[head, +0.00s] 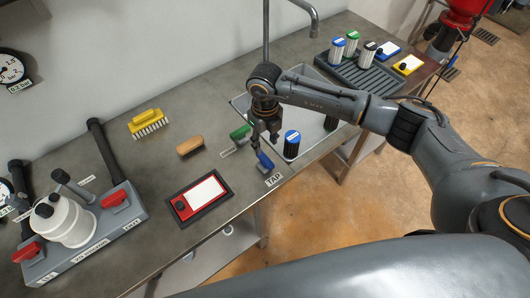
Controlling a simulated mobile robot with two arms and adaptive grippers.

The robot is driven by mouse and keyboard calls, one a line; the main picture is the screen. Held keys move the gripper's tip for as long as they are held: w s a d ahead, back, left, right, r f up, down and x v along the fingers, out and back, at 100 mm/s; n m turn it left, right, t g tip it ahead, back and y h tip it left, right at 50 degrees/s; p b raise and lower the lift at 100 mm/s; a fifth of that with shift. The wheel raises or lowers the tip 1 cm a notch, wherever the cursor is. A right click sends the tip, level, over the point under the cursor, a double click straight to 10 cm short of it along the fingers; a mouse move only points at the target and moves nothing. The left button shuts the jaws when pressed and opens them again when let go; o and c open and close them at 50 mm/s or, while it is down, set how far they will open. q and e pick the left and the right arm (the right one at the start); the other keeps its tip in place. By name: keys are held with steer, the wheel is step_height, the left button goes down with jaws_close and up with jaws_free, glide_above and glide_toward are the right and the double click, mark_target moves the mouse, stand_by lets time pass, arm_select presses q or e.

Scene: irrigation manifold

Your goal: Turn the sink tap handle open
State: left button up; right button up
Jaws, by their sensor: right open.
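The blue tap handle (265,161) sits at the front edge of the metal counter, just behind the TAP label (274,180). My right gripper (264,143) points down directly above and behind the handle, with its fingers apart. I cannot tell whether a fingertip touches the handle. A green handle (240,132) lies just left of the gripper. The sink basin (318,124) is behind my right arm, and its grey spout pipe (266,30) rises at the back. My left gripper is out of view.
A blue-capped cylinder (291,145) stands right of the gripper at the sink. A wooden brush (190,146), a yellow brush (148,122) and a red-framed panel (199,195) lie to the left. The manifold with red handles (115,198) is at far left. A ribbed tray (366,76) holds several capped cylinders.

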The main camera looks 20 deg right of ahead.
mark_target(265, 158)
step_height(265, 158, down, 8)
steer(key=shift+r+p, duration=0.15)
steer(key=shift+p, duration=0.5)
jaws_close()
